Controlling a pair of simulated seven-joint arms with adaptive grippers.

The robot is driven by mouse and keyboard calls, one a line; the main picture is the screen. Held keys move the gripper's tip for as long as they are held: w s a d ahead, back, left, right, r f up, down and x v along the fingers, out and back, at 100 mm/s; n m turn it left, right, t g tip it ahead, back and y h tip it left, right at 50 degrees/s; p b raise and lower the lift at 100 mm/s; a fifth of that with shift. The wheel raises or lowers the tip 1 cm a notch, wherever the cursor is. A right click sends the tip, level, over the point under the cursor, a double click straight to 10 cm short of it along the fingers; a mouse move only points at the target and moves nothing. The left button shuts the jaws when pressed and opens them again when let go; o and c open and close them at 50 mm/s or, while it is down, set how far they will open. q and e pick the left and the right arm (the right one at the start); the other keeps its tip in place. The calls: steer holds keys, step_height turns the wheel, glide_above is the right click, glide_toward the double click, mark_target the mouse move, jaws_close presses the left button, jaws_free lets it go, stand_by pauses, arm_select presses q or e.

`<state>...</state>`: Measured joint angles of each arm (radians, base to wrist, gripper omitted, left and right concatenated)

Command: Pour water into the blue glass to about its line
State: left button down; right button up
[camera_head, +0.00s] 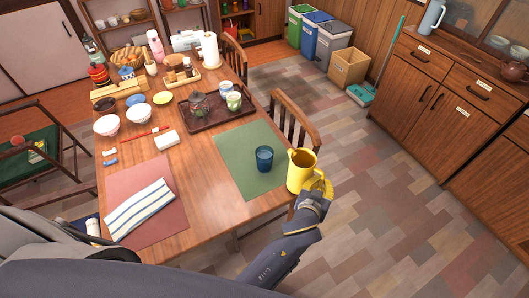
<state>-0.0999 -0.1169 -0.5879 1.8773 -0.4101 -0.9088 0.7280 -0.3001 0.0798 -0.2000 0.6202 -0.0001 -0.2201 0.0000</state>
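The blue glass (264,158) stands upright on the green placemat (236,150) near the table's right side. I cannot make out its line or any water in it. A yellow pitcher (300,172) is just right of the glass, apart from it and roughly upright, at the table's right edge. The fingertips are partly hidden by the handle. I cannot tell whether the pitcher's base touches the table.
A brown tray (207,122) with a teapot and cups lies behind the green placemat. A striped cloth (140,209) lies on a red placemat (170,232) at left. Bowls, baskets and bottles crowd the table's far end. A wooden chair (296,115) stands close behind the pitcher.

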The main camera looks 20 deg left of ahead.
mark_target(324, 176)
arm_select(q)
steer(key=shift+r, duration=0.2)
steer(key=shift+d+r, duration=0.1)
steer(key=shift+r, duration=2.4)
steer(key=shift+f, duration=0.15)
step_height(324, 176, down, 5)
steer(key=shift+r, duration=0.1)
steer(key=shift+w+a+r+n+h+p, duration=0.15)
steer(key=shift+a+r+n+h+p, duration=0.2)
steer(key=shift+r+n, duration=0.2)
steer(key=shift+r, duration=0.1)
